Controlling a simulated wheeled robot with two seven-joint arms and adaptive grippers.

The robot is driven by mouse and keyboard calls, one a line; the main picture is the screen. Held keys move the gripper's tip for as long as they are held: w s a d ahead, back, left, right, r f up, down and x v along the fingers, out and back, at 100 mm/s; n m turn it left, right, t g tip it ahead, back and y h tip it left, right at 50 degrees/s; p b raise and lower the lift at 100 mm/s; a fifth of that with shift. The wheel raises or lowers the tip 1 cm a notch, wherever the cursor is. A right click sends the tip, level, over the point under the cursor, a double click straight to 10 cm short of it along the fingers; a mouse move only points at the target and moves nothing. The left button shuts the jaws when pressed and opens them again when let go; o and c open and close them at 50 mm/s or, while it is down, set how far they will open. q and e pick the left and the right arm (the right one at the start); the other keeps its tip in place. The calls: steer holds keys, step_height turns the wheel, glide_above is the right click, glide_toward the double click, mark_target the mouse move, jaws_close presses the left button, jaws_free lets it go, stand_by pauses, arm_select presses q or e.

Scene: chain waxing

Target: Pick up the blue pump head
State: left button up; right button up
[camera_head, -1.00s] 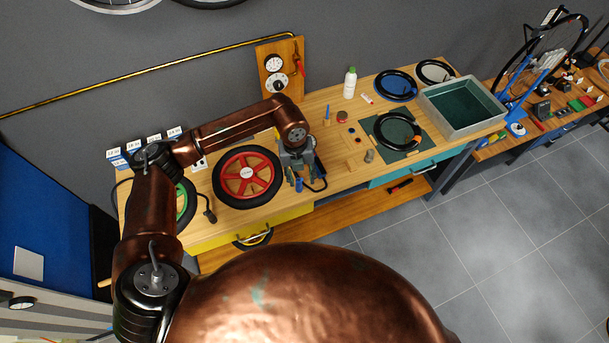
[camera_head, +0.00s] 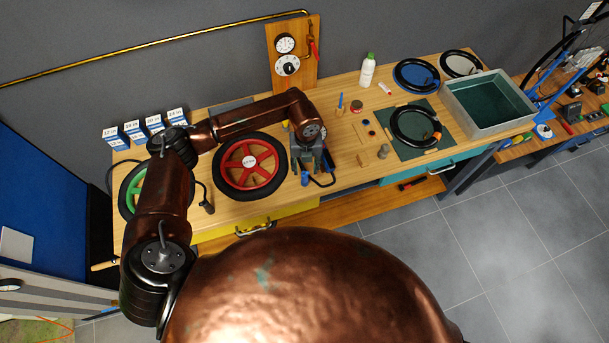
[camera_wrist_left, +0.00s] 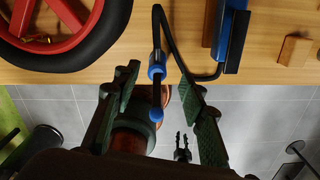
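The blue pump head (camera_wrist_left: 156,72) has a blue collar and a blue tip on a black hose. In the left wrist view it hangs past the bench's front edge, between the finger pads. In the head view it is a small blue patch (camera_head: 305,178) just below my left gripper (camera_head: 307,162). My left gripper (camera_wrist_left: 162,98) is open, a finger on each side of the pump head, with a visible gap on both sides. I cannot tell whether the pump head is at the pads' exact depth.
The red-rimmed wheel (camera_head: 250,166) lies left of the gripper. A blue and black part (camera_wrist_left: 229,35) and a wooden block (camera_wrist_left: 295,50) lie on the bench to the right. A grey bin (camera_head: 489,120) stands at the bench's far right.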

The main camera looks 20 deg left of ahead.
mark_target(304, 175)
arm_select(q)
steer(key=shift+a+f+p, duration=0.15)
steer(key=shift+f+p, duration=0.4)
steer(key=shift+f, duration=1.5)
steer(key=shift+c, duration=0.4)
jaws_close()
